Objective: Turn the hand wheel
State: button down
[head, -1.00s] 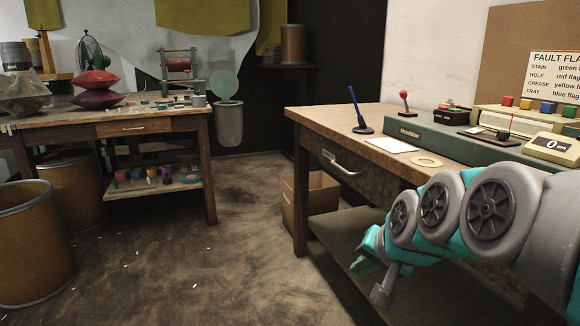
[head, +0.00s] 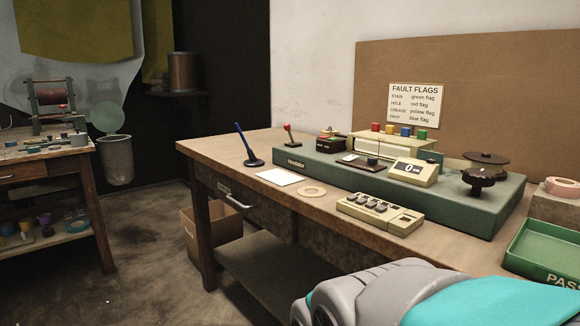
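A long green machine (head: 318,163) lies on the wooden bench in the head view. At its right end is a dark brown wheel with a scalloped rim (head: 478,178), low at the front edge. A dark round disc (head: 487,158) with a small knob sits just above and behind it. Which of the two is the hand wheel I cannot tell for sure. My arm fills the bottom right corner, in front of the bench. My gripper is out of the picture, so its fingers are hidden. Nothing of mine visibly touches the wheel.
A counter box (head: 411,170) reading 0 and a red-knobbed lever (head: 288,133) are on the machine. A button box (head: 380,213), tape ring (head: 312,191) and white card (head: 280,177) lie in front. A green tray (head: 545,245) stands right. Open floor (head: 150,240) lies left.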

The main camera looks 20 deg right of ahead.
aim_at(478, 179)
jog(key=l+z, duration=0.1)
jog(key=z, duration=0.35)
jog(key=l+z, duration=0.15)
jog(key=z, duration=0.3)
jog(key=l+z, duration=0.1)
jog(key=z, duration=0.35)
jog(key=k, duration=0.5)
jog(key=k+j+u, duration=0.1)
jog(key=j, duration=0.25)
jog(key=k+j, duration=0.1)
jog(key=j, duration=0.3)
jog(key=i+l+u, duration=0.1)
jog(key=l, duration=0.15)
jog(key=k+j, duration=0.1)
jog(key=j, duration=0.2)
